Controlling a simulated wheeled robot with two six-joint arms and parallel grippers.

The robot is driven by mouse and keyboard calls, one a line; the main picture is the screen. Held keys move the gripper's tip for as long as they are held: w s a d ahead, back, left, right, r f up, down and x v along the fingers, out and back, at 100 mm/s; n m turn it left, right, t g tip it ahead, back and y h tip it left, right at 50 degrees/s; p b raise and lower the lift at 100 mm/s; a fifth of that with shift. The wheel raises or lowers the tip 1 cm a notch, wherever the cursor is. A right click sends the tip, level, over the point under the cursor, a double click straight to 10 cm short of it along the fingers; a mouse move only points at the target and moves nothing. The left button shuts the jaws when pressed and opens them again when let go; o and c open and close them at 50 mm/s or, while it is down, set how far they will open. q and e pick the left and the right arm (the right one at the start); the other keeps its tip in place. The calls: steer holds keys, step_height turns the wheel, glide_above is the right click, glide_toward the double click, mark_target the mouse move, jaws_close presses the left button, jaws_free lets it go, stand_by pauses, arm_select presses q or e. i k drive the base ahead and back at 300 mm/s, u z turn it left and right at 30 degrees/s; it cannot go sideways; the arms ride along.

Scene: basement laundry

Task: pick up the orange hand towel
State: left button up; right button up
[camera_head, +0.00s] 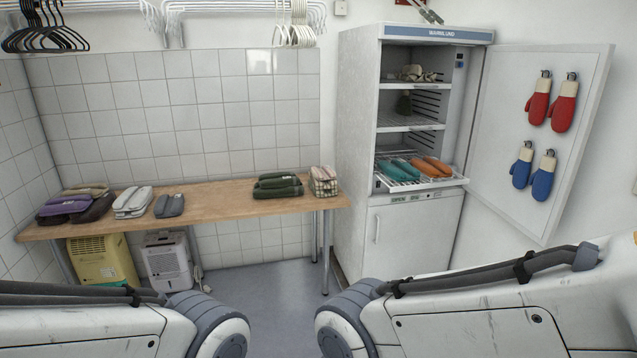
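An orange hand towel (433,167) lies rolled or folded on a pulled-out wire shelf of the open white cabinet, right of centre in the head view. It lies at the right end of the shelf, beside teal towels (398,169). Both of my arms show only as large links at the bottom of the view, far from the towel. Neither of my grippers is in view.
The cabinet door (540,140) stands open to the right, with red mittens (564,107) and blue mittens (543,175) on it. The grey floor (275,295) between is clear.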

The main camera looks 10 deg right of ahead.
mark_target(433, 169)
steer(key=z, duration=0.2)
steer(key=i, duration=2)
steer(key=z, duration=0.35)
steer(key=i, duration=1.7)
steer(key=z, duration=0.25)
